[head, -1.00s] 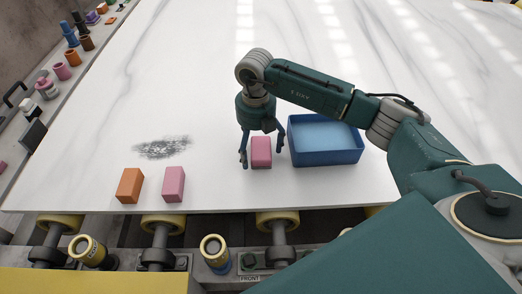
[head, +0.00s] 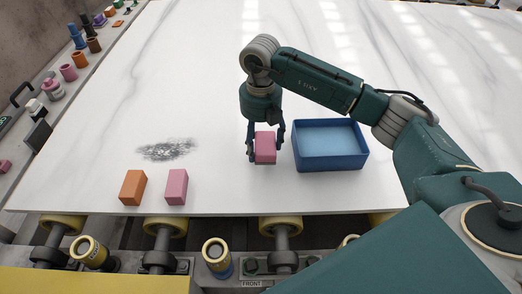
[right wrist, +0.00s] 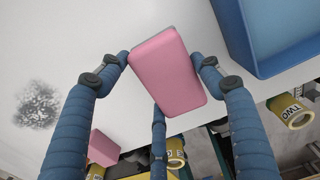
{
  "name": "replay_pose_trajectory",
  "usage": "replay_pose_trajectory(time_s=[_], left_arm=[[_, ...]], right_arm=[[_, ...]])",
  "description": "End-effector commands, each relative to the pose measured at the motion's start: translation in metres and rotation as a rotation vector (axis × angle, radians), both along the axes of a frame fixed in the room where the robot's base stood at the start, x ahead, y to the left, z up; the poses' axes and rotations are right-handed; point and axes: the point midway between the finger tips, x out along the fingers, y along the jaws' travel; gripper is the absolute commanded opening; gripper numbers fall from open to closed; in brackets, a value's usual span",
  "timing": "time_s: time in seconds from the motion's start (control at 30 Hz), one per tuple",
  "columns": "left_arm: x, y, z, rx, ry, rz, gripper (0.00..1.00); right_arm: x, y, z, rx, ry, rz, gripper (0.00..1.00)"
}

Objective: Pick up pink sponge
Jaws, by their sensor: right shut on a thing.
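A pink sponge (head: 265,148) is between the fingers of my right gripper (head: 266,150), which is shut on it. In the right wrist view the same pink sponge (right wrist: 167,72) fills the space between the blue jointed fingers of the gripper (right wrist: 163,80). It is hard to tell how far it is above the slab. A second pink block (head: 176,187) stands on the slab to the left, beside an orange block (head: 133,187). My left gripper is not in view.
A blue tray (head: 331,164) with a light blue inside stands just right of the right gripper. A dark grey smudge (head: 167,149) marks the white slab (head: 200,90). Yellow-ended rollers lie below the slab's front edge. Small coloured items line the left ledge.

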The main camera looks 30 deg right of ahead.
Motion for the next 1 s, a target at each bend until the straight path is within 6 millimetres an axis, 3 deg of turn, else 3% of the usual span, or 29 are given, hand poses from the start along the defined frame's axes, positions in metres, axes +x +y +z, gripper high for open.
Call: replay_pose_trajectory(time_s=[0.4, 0.53, 0.7, 1.0], left_arm=[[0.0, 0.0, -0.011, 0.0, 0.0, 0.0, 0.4], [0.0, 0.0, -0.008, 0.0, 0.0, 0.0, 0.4], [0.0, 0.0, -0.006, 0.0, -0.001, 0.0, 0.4], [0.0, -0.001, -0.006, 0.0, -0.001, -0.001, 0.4]], right_arm=[[0.002, 0.0, 0.119, 0.0, -0.008, -0.001, 0.47], [0.001, 0.0, 0.143, -0.001, -0.006, -0.001, 0.47], [0.001, 0.0, 0.158, 0.0, -0.002, -0.001, 0.47], [0.0, 0.0, 0.161, 0.0, -0.001, -0.001, 0.47]])
